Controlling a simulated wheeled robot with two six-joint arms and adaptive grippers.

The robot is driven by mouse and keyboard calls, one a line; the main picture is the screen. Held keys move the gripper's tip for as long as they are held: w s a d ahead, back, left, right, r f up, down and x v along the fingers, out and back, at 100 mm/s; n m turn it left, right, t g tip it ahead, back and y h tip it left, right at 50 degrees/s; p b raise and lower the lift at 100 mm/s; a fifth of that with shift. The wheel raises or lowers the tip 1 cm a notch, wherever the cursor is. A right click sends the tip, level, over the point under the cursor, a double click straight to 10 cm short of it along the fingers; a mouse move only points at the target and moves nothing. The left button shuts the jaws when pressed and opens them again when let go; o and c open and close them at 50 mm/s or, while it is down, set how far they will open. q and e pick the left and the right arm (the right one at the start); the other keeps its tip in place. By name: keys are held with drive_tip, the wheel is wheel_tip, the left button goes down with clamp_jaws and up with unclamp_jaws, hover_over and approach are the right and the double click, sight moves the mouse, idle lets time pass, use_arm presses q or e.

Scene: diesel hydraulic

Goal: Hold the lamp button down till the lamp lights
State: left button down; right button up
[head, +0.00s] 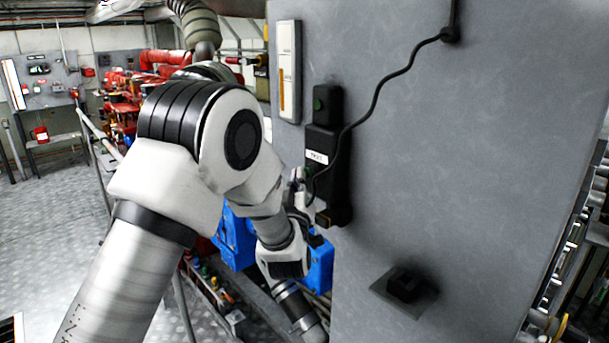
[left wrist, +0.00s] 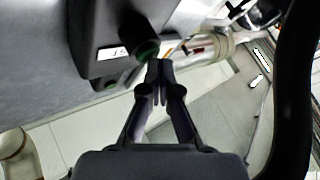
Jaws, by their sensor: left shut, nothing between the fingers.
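A black button box (head: 327,170) with a white label (head: 317,157) is fixed to the grey cabinet wall. Above it is a small black housing with a dark green, unlit-looking lamp (head: 318,104). My left gripper (head: 300,178) is at the front of the box, partly hidden by my arm and a black cable. In the left wrist view, a round green button (left wrist: 144,50) sticks out beside the label. My left gripper (left wrist: 159,66) is shut and empty, its tips right at the button's edge; I cannot tell whether they touch or press it. My right gripper is not in view.
A black fitting (head: 405,285) sticks out lower down. Blue equipment (head: 320,268) stands behind my left wrist.

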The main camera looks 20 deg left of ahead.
use_arm(q)
drive_tip(key=shift+w+d, duration=0.1)
drive_tip(key=shift+w, duration=0.1)
idle(0.5)
drive_tip(key=shift+s+a+b, duration=0.2)
drive_tip(key=shift+s+b, duration=0.05)
drive_tip(key=shift+s, duration=0.2)
drive_tip(key=shift+s+a+b, duration=0.2)
drive_tip(key=shift+s, duration=0.25)
drive_tip(key=s, duration=0.1)
drive_tip(key=s+a+b, duration=0.1)
drive_tip(key=s, duration=0.1)
drive_tip(key=s+a, duration=0.1)
drive_tip(key=shift+s+b, duration=0.3)
drive_tip(key=shift+b, duration=0.05)
drive_tip(key=shift+d, duration=0.1)
